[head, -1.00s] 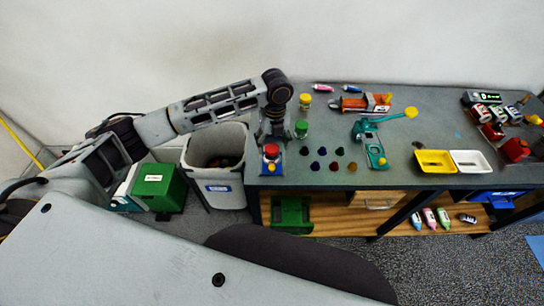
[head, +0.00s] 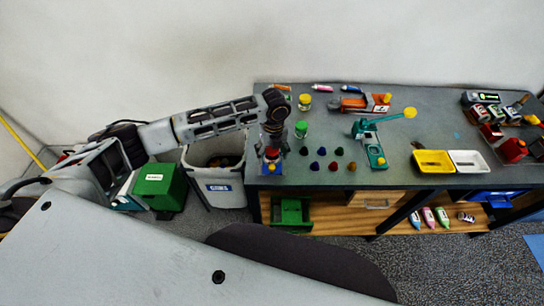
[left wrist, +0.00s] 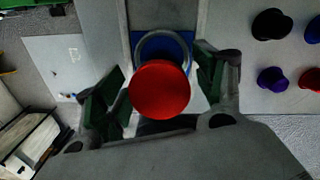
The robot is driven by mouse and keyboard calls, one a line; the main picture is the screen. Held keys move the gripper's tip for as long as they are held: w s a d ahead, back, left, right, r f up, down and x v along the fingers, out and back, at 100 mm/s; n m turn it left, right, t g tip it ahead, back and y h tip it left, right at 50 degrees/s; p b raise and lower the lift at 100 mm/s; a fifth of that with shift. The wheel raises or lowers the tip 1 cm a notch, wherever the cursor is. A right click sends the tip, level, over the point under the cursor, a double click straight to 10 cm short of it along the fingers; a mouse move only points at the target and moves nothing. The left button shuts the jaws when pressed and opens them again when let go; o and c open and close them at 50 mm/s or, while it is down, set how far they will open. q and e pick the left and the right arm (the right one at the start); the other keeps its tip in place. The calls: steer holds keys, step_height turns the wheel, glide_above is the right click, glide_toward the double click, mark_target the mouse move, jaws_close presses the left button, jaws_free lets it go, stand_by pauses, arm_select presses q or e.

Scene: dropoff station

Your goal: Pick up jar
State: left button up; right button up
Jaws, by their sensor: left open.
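A round red lid or top (left wrist: 160,90), probably the jar's, lies between the fingers of my left gripper (left wrist: 159,88) in the left wrist view. The fingers are open on both sides of it, with a gap left. It stands on a blue base (left wrist: 180,45) with a grey ring behind it. In the head view the red top (head: 271,154) is partly hidden by my left gripper (head: 271,148) at the table's front left corner. A jar with a green lid (head: 301,127) and one with a yellow lid (head: 305,99) stand just beyond. My right gripper is not in view.
Several small dark caps (head: 321,165) lie right of the gripper. A teal press (head: 371,140), an orange device (head: 362,104), a yellow tray (head: 434,168) and a white tray (head: 470,168) stand farther right. A grey bin (head: 221,193) stands left of the table.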

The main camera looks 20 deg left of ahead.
arm_select(q)
steer(key=shift+c, duration=0.4)
steer(key=c, duration=1.2)
steer(key=shift+o, duration=0.2)
steer(key=shift+r, duration=0.1)
steer(key=shift+r, duration=0.45)
step_height(320, 180, up, 8)
steer(key=shift+f+b, duration=0.15)
steer(key=shift+b, duration=0.3)
steer(key=shift+r, duration=0.6)
steer(key=shift+w, duration=0.1)
